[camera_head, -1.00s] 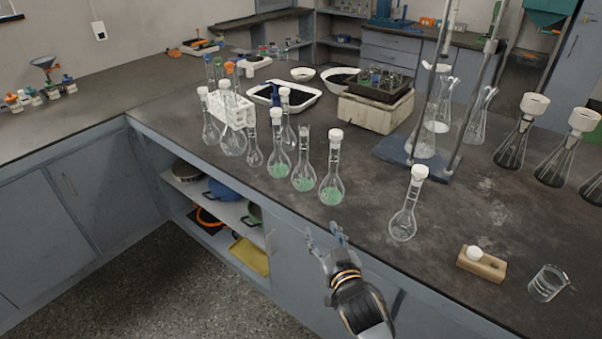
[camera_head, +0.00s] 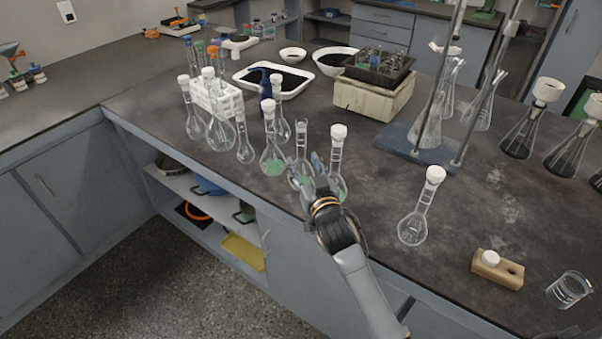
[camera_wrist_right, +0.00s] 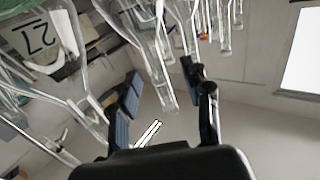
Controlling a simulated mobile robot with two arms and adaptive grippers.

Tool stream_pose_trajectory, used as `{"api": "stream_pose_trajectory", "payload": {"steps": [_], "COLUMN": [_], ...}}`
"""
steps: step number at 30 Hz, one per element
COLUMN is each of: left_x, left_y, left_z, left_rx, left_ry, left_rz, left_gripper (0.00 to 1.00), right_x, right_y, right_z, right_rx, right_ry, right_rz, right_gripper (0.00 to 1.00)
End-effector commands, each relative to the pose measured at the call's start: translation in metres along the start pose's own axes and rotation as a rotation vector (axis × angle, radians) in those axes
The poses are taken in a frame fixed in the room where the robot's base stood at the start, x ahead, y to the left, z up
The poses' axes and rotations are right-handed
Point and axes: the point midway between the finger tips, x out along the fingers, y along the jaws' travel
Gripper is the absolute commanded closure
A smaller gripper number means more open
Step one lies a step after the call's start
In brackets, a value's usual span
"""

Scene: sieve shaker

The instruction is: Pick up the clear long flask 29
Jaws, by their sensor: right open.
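Several clear long-necked flasks stand on the dark bench; I cannot read a 29 on any. Three hold green contents: a left one (camera_head: 272,160), a middle one without a visible stopper (camera_head: 301,148) and a right one (camera_head: 337,150). A clear, empty-looking stoppered flask (camera_head: 414,222) stands apart to the right. More clear flasks (camera_head: 220,132) stand at the left. My right gripper (camera_head: 318,170) is open, its fingers at the middle and right green flasks, partly covering them. In the wrist view it (camera_wrist_right: 160,88) is open, with clear glass beyond the fingers and a flask marked 27 (camera_wrist_right: 38,38) at left. My left gripper is out of view.
A wooden block (camera_head: 498,270) and a beaker (camera_head: 569,290) are at the right front. A metal stand (camera_head: 415,150) and a white test-tube rack (camera_head: 222,98) stand further back. Bare bench lies between the green flasks and the lone right flask.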

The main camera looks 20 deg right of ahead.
Motion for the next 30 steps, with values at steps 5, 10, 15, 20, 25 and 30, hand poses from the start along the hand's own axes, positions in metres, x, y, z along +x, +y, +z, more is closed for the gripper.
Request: {"api": "stream_pose_trajectory", "payload": {"steps": [5, 10, 15, 20, 25, 30], "left_x": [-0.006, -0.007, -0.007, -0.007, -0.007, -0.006], "left_y": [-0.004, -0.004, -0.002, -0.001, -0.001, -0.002], "left_z": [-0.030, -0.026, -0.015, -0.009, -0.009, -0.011], "left_rx": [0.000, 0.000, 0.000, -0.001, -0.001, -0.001], "left_ry": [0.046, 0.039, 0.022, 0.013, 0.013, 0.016], "left_rz": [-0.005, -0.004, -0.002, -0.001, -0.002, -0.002], "left_gripper": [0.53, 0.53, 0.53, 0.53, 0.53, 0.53], "right_x": [0.021, 0.045, 0.052, 0.052, 0.052, 0.051], "right_y": [0.006, 0.008, 0.007, 0.007, 0.007, 0.007], "right_z": [-0.002, -0.001, 0.000, 0.000, 0.000, 0.000], "right_rx": [-0.002, -0.001, 0.000, 0.000, 0.000, 0.000], "right_ry": [0.000, -0.001, 0.000, 0.000, -0.001, -0.001], "right_rz": [0.001, 0.001, 0.000, 0.000, 0.000, 0.000], "right_gripper": [0.52, 0.52, 0.52, 0.52, 0.86, 1.00]}}
